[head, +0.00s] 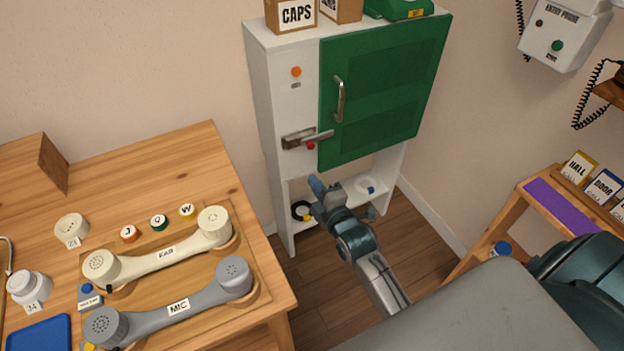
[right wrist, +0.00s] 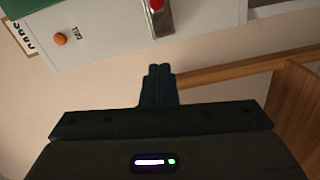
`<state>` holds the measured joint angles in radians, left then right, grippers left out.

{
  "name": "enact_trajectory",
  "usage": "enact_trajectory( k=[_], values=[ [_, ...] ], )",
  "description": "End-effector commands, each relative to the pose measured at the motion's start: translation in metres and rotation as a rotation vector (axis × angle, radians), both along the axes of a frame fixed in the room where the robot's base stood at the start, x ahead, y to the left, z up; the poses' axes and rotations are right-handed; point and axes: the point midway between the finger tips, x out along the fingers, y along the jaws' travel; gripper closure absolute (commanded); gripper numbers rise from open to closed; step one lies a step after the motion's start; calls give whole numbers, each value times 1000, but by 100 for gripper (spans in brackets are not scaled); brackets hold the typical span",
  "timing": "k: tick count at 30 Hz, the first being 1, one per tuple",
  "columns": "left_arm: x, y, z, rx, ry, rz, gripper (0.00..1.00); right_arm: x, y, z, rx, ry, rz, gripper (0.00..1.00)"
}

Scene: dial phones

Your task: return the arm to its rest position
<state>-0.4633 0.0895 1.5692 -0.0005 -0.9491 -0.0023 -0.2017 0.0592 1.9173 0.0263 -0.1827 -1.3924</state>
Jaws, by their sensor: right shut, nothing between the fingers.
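My right gripper (head: 315,184) is in front of the lower part of the white cabinet (head: 282,120), below its metal latch handle (head: 305,138). Its arm comes up from the bottom right. In the right wrist view the two dark fingers (right wrist: 160,70) lie side by side, shut and empty. Beyond them that view shows the cabinet's white front with an orange button (right wrist: 61,39) and a red button. The gripper appears apart from the cabinet, though the exact gap is hard to tell. My left gripper is not in view.
The cabinet's green door (head: 385,95) is shut. A wooden table (head: 215,150) at left bears a cream handset (head: 160,255) and a grey handset (head: 170,305). A wooden stand (head: 510,215) with labelled cards is at right. Open floor lies between.

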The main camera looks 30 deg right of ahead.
Motion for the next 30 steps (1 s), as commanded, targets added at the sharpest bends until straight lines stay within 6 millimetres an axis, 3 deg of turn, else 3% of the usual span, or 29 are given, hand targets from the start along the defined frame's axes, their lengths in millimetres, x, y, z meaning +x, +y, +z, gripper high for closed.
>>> enact_trajectory(
  k=[13, 17, 20, 23, 26, 30],
  values=[
    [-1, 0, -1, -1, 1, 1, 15, 0, 0, -1, 2, 1, 0, 100],
    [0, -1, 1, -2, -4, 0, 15, -2, -2, -24, 48, 57, -6, 100],
    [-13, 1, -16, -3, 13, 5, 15, -10, -5, -72, 149, 171, -27, 100],
    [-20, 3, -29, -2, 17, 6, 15, -32, -10, -141, 294, 333, -79, 100],
    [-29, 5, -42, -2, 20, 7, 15, -66, -16, -211, 446, 497, -163, 100],
    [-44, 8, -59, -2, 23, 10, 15, -131, -25, -298, 637, 706, -323, 100]
  ],
)
